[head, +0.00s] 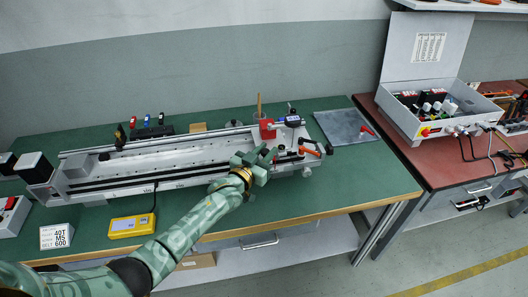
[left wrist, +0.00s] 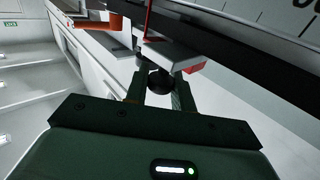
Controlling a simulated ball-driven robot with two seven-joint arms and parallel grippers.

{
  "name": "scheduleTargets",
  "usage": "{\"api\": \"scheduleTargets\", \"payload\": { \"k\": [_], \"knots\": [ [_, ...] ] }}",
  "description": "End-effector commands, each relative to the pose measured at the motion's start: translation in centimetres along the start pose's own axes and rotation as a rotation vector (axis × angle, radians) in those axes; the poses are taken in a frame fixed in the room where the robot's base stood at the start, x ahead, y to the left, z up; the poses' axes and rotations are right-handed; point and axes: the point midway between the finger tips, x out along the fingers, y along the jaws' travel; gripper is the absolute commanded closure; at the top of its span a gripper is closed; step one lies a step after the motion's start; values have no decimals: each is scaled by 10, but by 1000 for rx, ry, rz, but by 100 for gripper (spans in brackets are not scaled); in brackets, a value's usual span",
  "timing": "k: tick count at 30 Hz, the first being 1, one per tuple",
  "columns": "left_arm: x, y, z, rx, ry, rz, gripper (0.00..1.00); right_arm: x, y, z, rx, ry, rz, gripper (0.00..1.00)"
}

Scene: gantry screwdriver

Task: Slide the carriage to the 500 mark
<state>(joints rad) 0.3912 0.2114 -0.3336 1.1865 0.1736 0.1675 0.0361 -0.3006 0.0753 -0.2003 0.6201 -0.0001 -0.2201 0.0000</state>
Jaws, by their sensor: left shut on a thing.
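The gantry rail (head: 160,156) lies lengthwise on the green bench. The carriage (head: 288,138) is near its right end, with a screwdriver unit (head: 291,120) on top and a red block (head: 267,129) beside it. My left gripper (head: 264,158) is at the front side of the rail by the carriage. In the left wrist view my gripper (left wrist: 157,90) is shut on a dark round knob (left wrist: 160,80) below a pale bracket (left wrist: 168,55). A scale with large figures (left wrist: 308,5) is cut off at the top right, so the mark is unreadable. My right gripper is out of view.
An orange-handled lever (head: 309,152) sticks out at the rail's right end. A yellow box (head: 131,225) and a label card (head: 56,236) lie in front of the rail. A grey plate (head: 345,127) lies right of it. The bench's front right is clear.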

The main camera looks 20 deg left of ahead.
Motion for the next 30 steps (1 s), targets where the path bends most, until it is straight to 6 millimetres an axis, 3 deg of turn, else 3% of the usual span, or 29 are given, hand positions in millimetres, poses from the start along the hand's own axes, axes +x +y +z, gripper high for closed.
{"api": "scheduleTargets", "payload": {
  "k": [1,3,14,17,30],
  "knots": [
    [1,4,-1,-3,2,6,70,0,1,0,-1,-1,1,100],
    [1,4,-1,-3,2,5,57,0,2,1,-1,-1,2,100],
    [-7,2,-1,-1,0,2,57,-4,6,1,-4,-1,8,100],
    [-23,1,-2,-1,0,2,57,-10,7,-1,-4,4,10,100],
    [-134,3,-2,-2,-1,5,57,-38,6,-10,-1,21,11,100]
  ]
}}
